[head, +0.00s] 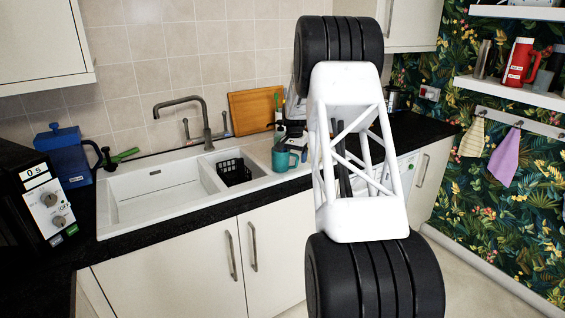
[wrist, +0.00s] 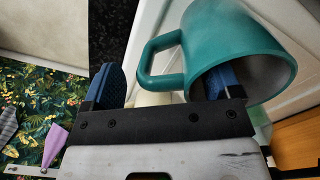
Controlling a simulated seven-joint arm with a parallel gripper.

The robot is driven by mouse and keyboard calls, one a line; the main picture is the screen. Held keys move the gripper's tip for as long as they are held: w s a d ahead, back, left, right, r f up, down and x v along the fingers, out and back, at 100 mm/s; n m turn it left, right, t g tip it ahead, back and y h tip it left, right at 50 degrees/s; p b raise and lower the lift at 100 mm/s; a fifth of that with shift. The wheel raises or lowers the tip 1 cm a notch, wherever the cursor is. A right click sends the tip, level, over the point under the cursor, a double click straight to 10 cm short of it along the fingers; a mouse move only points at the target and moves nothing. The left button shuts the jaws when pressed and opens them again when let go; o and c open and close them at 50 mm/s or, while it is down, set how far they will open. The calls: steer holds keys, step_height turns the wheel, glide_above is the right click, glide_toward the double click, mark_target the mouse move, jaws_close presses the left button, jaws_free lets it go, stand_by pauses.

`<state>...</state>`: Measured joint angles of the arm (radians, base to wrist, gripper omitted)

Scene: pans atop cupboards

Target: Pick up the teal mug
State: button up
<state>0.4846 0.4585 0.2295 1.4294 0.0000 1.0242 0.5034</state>
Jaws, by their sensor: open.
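The teal mug (head: 284,161) stands on the counter at the right end of the sink in the head view. In the wrist view the mug (wrist: 238,36) is large and close, its open top towards the camera and its handle (wrist: 145,65) to the left. My gripper (wrist: 166,78) is open. Its right blue finger shows within the mug's mouth, and its left finger is outside, beyond the handle. The handle and a wall of the mug lie between the fingers. I cannot tell whether they touch. In the head view my arm hides part of the gripper.
A white sink (head: 150,190) with a black basket (head: 233,171) lies left of the mug, with a tall tap (head: 205,120) behind. A wooden board (head: 255,109) leans on the tiled wall. A blue container (head: 66,150) and black microwave (head: 30,200) stand at the left.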

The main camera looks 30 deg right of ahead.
steer(key=shift+f, duration=0.25)
steer(key=shift+c, duration=0.3)
steer(key=c, duration=1.2)
